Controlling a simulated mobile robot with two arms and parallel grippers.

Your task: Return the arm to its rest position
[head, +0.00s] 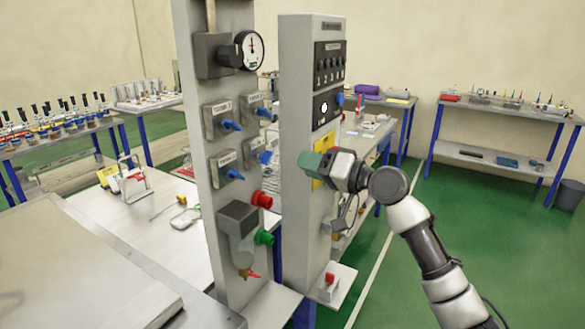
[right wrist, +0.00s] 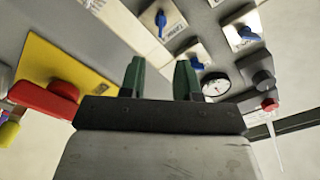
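My right gripper (head: 312,162) comes in from the right in the head view, at the right grey panel (head: 297,90), in front of a yellow plate (head: 326,143). I cannot tell whether it touches the panel. In the right wrist view its two green fingers (right wrist: 160,80) stand apart with nothing held between them. The right arm (head: 432,250) reaches up from the lower right. The left arm and gripper are not in the head view.
The left panel (head: 205,185) carries a gauge (head: 250,50), several blue valves and red and green knobs. In the right wrist view a red handle (right wrist: 45,97) sits by a yellow plate (right wrist: 65,65). A metal bench (head: 160,235) fills the left. Green floor (head: 500,250) is clear at right.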

